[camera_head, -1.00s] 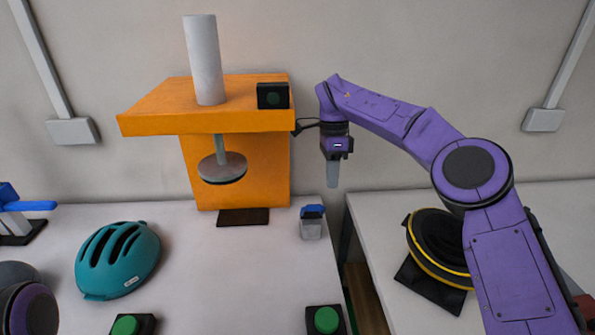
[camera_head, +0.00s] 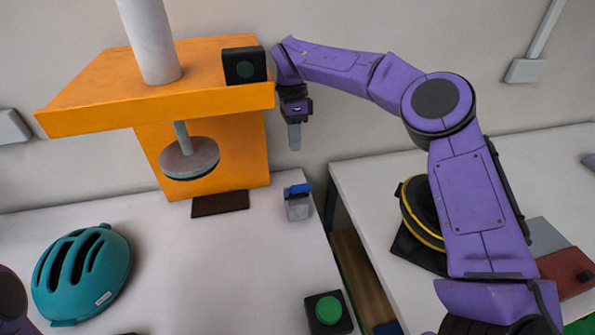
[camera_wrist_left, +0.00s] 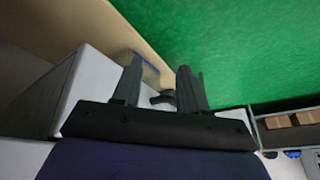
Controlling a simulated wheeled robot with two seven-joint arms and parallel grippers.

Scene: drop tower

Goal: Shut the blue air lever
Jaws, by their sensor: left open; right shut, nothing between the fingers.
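No blue lever with a long handle shows in the head view now. A small grey block with a blue top (camera_head: 298,200) stands on the white table, right of the orange press; I cannot tell whether it is a lever. My right gripper (camera_head: 295,148) is shut and empty, pointing down in the air above and behind that block. In the left wrist view my left gripper (camera_wrist_left: 159,75) is open, with nothing between its fingers. In the head view only a rounded part of my left arm shows at the lower left edge.
The orange press (camera_head: 228,140) has a hanging round plate (camera_head: 190,158) over a dark pad (camera_head: 220,203). A teal helmet (camera_head: 82,272) lies front left. A green button (camera_head: 328,309) sits at the front. A gap separates this table from the right one. The middle of the table is clear.

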